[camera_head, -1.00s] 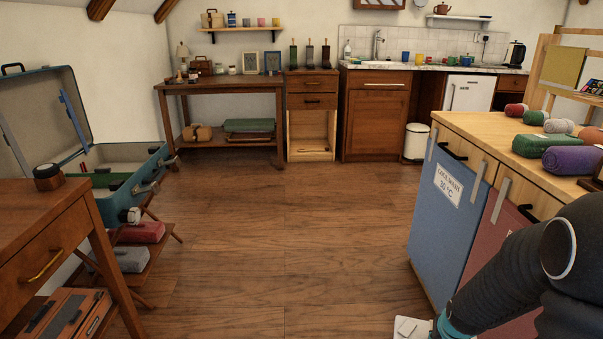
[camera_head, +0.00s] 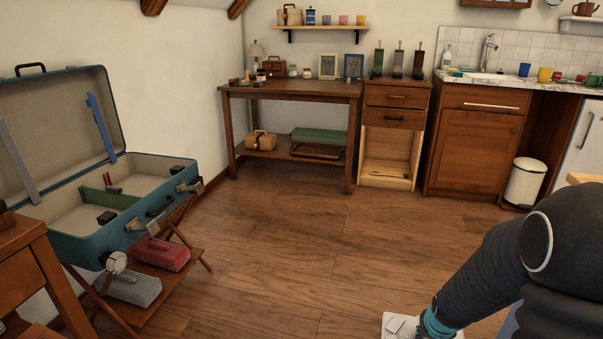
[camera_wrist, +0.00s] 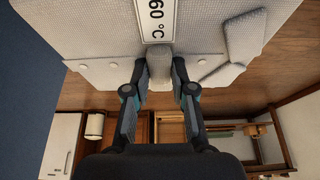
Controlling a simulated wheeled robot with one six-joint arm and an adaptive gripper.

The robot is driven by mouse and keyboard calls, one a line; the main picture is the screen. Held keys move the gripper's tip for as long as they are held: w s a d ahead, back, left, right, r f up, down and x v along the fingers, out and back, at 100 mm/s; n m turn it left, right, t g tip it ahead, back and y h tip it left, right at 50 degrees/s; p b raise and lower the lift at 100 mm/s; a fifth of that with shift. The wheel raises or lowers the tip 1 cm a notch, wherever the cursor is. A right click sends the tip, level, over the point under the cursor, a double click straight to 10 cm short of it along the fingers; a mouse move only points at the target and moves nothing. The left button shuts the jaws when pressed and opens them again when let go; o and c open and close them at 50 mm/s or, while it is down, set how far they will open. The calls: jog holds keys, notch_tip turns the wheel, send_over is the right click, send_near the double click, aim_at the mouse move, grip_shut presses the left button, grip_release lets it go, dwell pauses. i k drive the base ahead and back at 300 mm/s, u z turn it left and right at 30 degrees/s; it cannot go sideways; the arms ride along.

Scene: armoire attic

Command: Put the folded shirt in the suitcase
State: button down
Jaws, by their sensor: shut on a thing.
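The open teal suitcase (camera_head: 85,243) stands on a folding rack at the left, lid raised against the wall. A green divider (camera_head: 115,196) and small dark items are inside its pale interior. My gripper (camera_wrist: 160,62) is shut on a grey raised part of a pale woven thing (camera_wrist: 95,35), which looks like the folded shirt. It has a "60 °C" label and a loose flap. A white corner of it (camera_head: 392,320) shows at the bottom of the head view, below my arm and well right of the suitcase; the rest is out of frame.
A red bundle (camera_head: 163,254) and a grey bundle (camera_head: 130,291) lie on the rack's lower shelf. A wooden desk (camera_head: 30,265) is at the near left, close to the suitcase. The wooden floor (camera_head: 275,255) is clear between the suitcase and my arm.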

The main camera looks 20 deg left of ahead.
aim_at(85, 229)
jog(key=u, duration=0.8)
jog(key=i, duration=0.8)
jog(key=u, duration=0.95)
